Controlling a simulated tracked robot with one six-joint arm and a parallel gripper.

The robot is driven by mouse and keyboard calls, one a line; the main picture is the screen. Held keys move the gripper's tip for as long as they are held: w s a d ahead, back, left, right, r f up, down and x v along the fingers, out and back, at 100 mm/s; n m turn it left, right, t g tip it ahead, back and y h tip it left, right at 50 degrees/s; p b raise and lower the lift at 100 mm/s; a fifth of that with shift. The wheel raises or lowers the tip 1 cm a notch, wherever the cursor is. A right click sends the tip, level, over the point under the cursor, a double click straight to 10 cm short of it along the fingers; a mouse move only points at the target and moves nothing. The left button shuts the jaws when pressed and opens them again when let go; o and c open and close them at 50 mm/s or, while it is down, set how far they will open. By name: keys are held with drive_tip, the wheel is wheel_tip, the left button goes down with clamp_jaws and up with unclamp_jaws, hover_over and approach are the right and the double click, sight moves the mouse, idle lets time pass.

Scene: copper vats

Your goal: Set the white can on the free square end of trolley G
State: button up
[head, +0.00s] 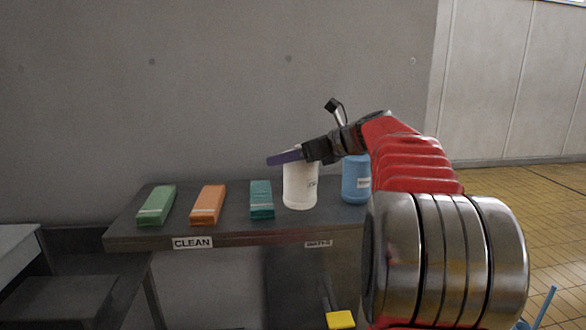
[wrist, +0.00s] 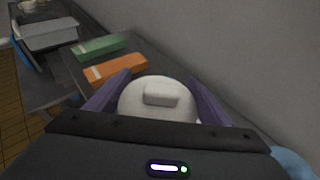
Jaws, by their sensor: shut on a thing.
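The white can (head: 300,188) stands upright on or just above the dark bench with the CLEAN label, in the head view. Whether it touches the top cannot be told. My gripper (head: 285,158) is at the can's top from the right. In the wrist view my gripper (wrist: 158,98) has its purple fingers on both sides of the can's round white lid (wrist: 155,102), which has a raised block on top. It is shut on the can. No trolley marked G can be made out in either view.
On the bench (head: 125,236), a green block (head: 157,204), an orange block (head: 208,204) and a teal block (head: 262,198) lie left of the can. A blue can (head: 356,180) stands close on its right. A grey tray (wrist: 48,35) sits beyond the bench. A wall rises behind.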

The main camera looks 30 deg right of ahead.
drive_tip(key=shift+f, duration=1.8)
drive_tip(key=o, duration=1.4)
drive_tip(key=shift+o, duration=0.2)
drive_tip(key=v, duration=1.2)
drive_tip(key=shift+c, duration=0.3)
